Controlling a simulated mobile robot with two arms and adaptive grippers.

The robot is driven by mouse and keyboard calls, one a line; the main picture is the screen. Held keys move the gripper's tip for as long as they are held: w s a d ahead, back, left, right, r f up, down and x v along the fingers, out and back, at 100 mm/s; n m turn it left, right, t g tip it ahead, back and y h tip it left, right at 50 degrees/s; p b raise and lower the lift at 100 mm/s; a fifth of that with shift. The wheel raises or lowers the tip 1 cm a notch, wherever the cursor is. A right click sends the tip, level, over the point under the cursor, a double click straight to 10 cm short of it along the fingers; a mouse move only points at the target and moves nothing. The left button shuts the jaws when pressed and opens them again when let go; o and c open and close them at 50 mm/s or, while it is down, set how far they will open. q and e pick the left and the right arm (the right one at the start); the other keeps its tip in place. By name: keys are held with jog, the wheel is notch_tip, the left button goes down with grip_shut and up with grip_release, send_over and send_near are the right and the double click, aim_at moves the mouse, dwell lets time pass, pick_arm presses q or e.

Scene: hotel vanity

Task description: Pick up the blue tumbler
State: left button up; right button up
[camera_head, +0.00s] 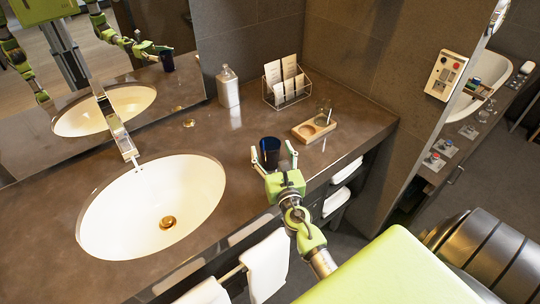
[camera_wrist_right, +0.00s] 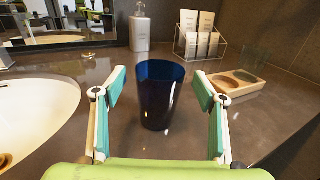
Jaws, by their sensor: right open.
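The blue tumbler (camera_head: 270,150) is dark blue and stands upright on the brown counter to the right of the sink. My right gripper (camera_head: 273,158) is open, with one finger on each side of the tumbler in the head view. In the right wrist view the tumbler (camera_wrist_right: 160,95) stands centred between the two open fingers of my right gripper (camera_wrist_right: 160,92), with a visible gap on both sides. The tumbler's lower part is partly hidden by the gripper in the head view. My left gripper is not in view.
A soap dispenser (camera_head: 228,87) and a wire rack with cards (camera_head: 287,84) stand behind. A wooden tray (camera_head: 313,130) with a clear glass is to the right. The white sink (camera_head: 150,210) and faucet (camera_head: 118,130) are left. Towels (camera_head: 267,266) hang at the counter's front.

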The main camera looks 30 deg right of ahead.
jog(key=c, duration=1.3)
jog(key=shift+c, duration=0.2)
